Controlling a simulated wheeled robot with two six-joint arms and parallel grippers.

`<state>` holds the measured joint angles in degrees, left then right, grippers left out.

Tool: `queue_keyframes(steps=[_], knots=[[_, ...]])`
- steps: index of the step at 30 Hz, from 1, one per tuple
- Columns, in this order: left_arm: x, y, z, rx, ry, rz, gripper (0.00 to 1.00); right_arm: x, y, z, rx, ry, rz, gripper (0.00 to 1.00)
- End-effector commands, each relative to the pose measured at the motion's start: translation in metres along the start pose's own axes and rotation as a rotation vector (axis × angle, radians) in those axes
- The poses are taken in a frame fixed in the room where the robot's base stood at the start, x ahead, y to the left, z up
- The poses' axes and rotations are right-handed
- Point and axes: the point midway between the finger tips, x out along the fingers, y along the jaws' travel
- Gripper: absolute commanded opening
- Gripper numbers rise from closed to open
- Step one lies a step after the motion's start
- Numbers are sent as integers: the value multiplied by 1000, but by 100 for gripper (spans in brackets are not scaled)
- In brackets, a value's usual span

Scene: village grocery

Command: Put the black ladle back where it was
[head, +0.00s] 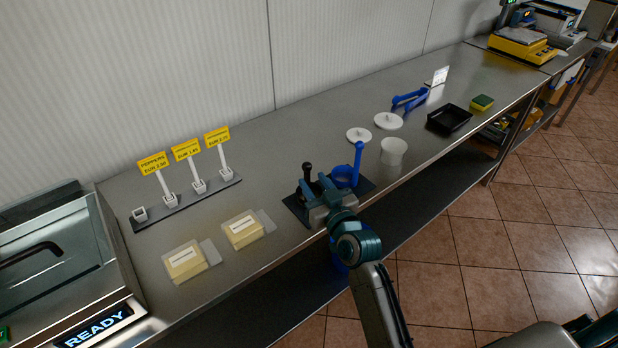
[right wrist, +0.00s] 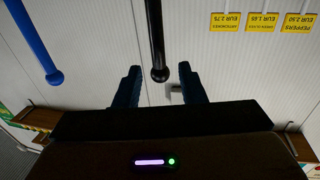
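The black ladle's handle (head: 307,173) stands upright over a dark mat (head: 292,205) near the counter's front edge in the head view. Its bowl is hidden from me. My right gripper (head: 316,188) is at the mat, pointing toward the handle. In the right wrist view, the fingers of my right gripper (right wrist: 159,84) are apart. The black handle (right wrist: 157,40) shows in the gap between them, with clear space on both sides. My left gripper is not in view.
A blue ladle (head: 358,160) stands just right of my right gripper. A white tub (head: 394,151) and white lids (head: 388,121) lie farther right. Yellow blocks (head: 242,230) sit left of the mat, before a price-sign rail (head: 188,203). A black tray (head: 449,118) is farther right.

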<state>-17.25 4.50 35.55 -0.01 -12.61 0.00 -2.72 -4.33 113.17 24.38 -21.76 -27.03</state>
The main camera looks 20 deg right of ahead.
Motion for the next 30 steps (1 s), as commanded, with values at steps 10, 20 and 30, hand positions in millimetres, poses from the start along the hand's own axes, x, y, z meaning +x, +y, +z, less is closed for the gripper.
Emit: queue_keyframes(steps=[10, 20, 30], knots=[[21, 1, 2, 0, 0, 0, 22, -67, 0, 2, -2, -1, 0, 37], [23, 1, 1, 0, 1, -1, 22, -80, 0, 0, -1, -1, 0, 37], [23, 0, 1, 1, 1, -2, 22, -78, 21, 126, -3, -209, 54, 37]])
